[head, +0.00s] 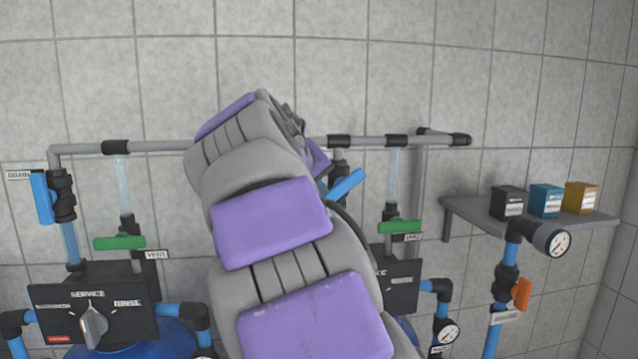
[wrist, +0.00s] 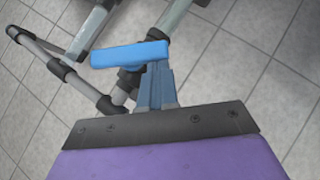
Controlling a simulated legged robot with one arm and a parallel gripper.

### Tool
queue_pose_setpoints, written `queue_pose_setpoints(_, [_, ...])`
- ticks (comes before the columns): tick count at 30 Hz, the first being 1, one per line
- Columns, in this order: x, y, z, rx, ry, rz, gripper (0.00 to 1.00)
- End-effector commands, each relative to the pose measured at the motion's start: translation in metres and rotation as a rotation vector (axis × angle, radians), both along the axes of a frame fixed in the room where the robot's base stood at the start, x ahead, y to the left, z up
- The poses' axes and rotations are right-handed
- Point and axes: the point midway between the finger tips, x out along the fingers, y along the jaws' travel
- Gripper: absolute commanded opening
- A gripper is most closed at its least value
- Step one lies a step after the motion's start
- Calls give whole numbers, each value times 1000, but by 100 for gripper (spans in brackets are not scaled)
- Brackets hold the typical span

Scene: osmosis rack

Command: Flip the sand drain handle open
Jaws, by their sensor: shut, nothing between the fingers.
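A blue valve handle (head: 346,184) shows just right of my arm in the head view, tilted up to the right on a vertical pipe. Its label is not visible there. In the wrist view a blue handle (wrist: 130,54) lies across the fingertips of my gripper (wrist: 157,70). The gripper is shut and empty, its tips at the right part of the handle; I cannot tell whether they touch. In the head view my arm hides the gripper's fingers. Another blue handle (head: 41,198) hangs upright at the far left, beside a small label that seems to read drain.
Green handles (head: 120,243) (head: 399,226) sit on two clear pipes. A service/rinse control box (head: 95,308) is lower left. A shelf (head: 470,217) with small boxes, a gauge (head: 558,243) and an orange handle (head: 522,293) are at right. A grey pipe (head: 160,146) runs along the tiled wall.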

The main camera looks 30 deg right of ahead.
Motion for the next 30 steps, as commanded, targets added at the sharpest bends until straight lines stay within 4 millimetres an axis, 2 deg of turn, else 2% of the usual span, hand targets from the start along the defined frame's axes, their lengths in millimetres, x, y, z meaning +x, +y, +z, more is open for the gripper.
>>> queue_pose_setpoints(18, [-1,-8,-35,-555,165,-3,0])
queue_pose_setpoints(30, [-3,-15,-44,-798,231,0,0])
